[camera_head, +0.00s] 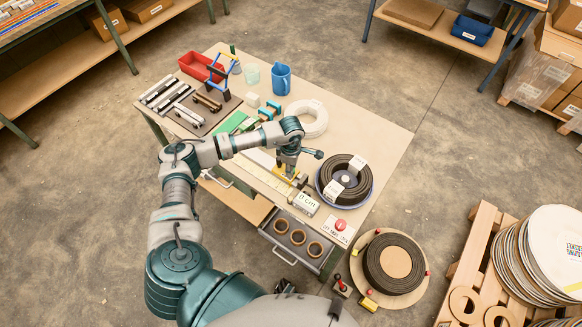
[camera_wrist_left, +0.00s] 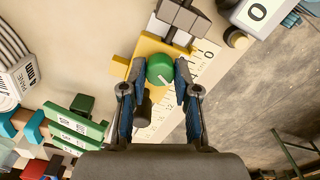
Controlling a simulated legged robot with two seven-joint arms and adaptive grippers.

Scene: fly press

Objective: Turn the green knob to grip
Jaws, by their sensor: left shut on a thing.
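The green knob (camera_wrist_left: 160,68) is a round cap with a pale line on top. It sits on a yellow block (camera_wrist_left: 145,46) beside a printed ruler scale (camera_wrist_left: 200,68). My left gripper (camera_wrist_left: 160,80) has its two fingers on opposite sides of the knob and is shut on it. In the head view my left gripper (camera_head: 287,168) reaches down at the front part of the bench, above the yellow block (camera_head: 290,178); the knob is hidden there by the gripper. A dark cylindrical piece (camera_wrist_left: 143,108) lies just below the knob between the fingers.
A display reading "0 cm" (camera_head: 305,203) stands right of the yellow block. A black cable coil (camera_head: 344,178) and a white coil (camera_head: 307,119) lie close by. Green blocks (camera_wrist_left: 77,130) lie left of the gripper. A blue jug (camera_head: 281,79) stands behind.

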